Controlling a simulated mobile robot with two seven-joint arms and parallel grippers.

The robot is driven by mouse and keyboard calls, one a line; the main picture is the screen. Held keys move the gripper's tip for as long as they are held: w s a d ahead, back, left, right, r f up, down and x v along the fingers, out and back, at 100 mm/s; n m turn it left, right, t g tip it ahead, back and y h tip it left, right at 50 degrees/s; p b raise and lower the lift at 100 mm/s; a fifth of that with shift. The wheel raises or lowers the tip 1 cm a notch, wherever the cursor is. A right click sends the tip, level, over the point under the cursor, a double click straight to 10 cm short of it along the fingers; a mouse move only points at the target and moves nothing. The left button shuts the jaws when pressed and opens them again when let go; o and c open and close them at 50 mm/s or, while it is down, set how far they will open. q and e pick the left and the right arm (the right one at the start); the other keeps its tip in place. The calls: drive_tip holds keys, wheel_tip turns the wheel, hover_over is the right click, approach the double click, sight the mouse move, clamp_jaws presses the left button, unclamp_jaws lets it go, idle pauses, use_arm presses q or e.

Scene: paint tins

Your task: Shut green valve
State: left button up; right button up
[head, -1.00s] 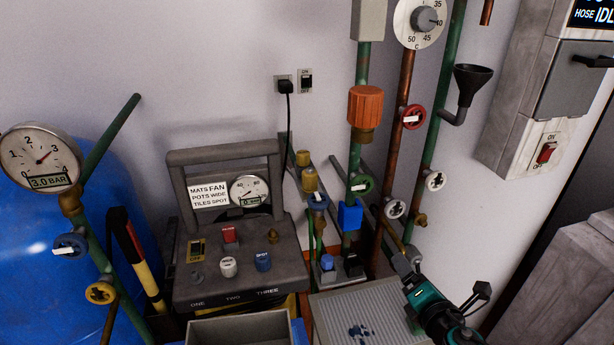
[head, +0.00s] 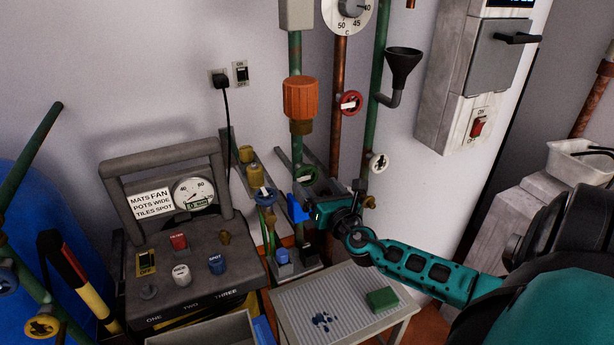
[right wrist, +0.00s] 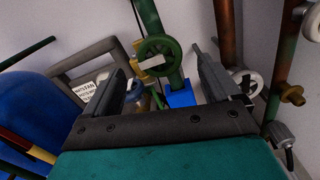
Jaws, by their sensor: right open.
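The green valve (head: 306,175) is a small round handwheel with a pale bar across it, on the green pipe below the orange cap. It also shows in the right wrist view (right wrist: 158,58), ahead of the fingers, with its pale bar tilted slightly. My right gripper (head: 318,195) is at the valve's lower right in the head view. In the right wrist view its two dark fingers (right wrist: 160,66) are spread, one to each side of the wheel, with nothing held. I cannot tell whether a finger touches the wheel. My left gripper is not in view.
A blue block (head: 297,209) sits on the pipe below the valve. Red (head: 350,103), white (head: 379,163) and blue (head: 265,197) valves are close by. A ribbed table (head: 345,290) with a green block (head: 381,299) stands below. A control box (head: 190,270) is at left.

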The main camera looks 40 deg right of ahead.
sight(308, 178)
drive_tip(key=x, duration=0.4)
drive_tip(key=shift+w+d, duration=0.1)
drive_tip(key=shift+w, duration=0.25)
drive_tip(key=shift+w+d, duration=0.15)
drive_tip(key=shift+w, duration=0.35)
drive_tip(key=shift+c, duration=0.3)
drive_tip(key=c, duration=1)
